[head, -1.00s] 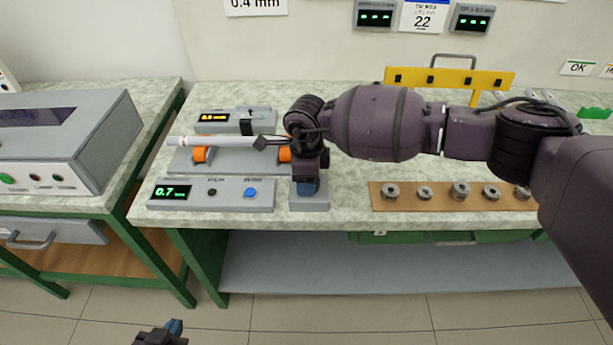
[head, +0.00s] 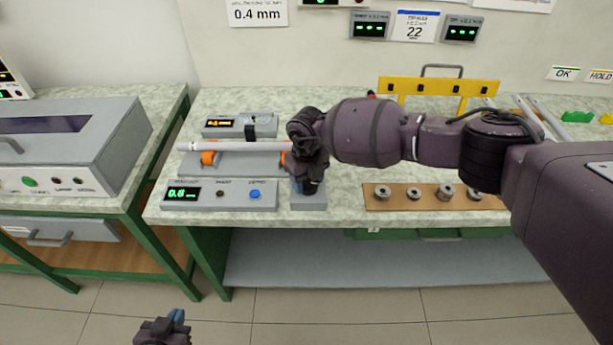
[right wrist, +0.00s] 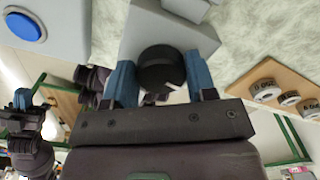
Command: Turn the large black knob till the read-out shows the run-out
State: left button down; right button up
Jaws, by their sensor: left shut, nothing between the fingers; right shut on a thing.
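The large black knob (right wrist: 160,68) sits on a grey block (head: 308,203) at the right end of the test rig. My right gripper (right wrist: 161,82) is shut on the knob, a blue finger on each side. In the head view my right gripper (head: 308,186) hides the knob. The green read-out (head: 183,194) on the grey front panel shows what looks like 0.6; the last digit is slightly blurred. A pale rod (head: 232,146) lies across orange rollers (head: 208,158) behind the panel. My left gripper (head: 176,318) is shut and empty, low in front of the bench.
A black button (head: 220,194) and blue button (head: 255,194) are on the panel. A wooden board (head: 398,203) with several metal collars lies to the right. A yellow rack (head: 437,87) stands behind my right arm. A grey machine (head: 70,150) is on the left bench.

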jog(key=m+p, duration=0.2)
jog(key=m, duration=0.2)
jog(key=shift+d, duration=0.1)
pick_arm(q)
jog(key=shift+t, duration=0.3)
jog(key=shift+w+d+r+p, duration=0.1)
jog(key=shift+w+r+p, duration=0.15)
jog(key=shift+r, duration=0.65)
jog(key=shift+w+a+r+p, duration=0.15)
jog(key=shift+w+r, duration=0.2)
jog(key=shift+r, duration=0.6)
jog(key=shift+w+d+r+p, duration=0.2)
jog(key=shift+w+r, duration=0.1)
jog(key=shift+r, duration=0.6)
pick_arm(e)
jog(key=shift+m, duration=1.2)
pick_arm(q)
jog(key=shift+s+f, duration=0.15)
jog(key=shift+s, duration=0.1)
pick_arm(e)
jog(key=o, duration=0.9)
jog(key=shift+d, duration=0.1)
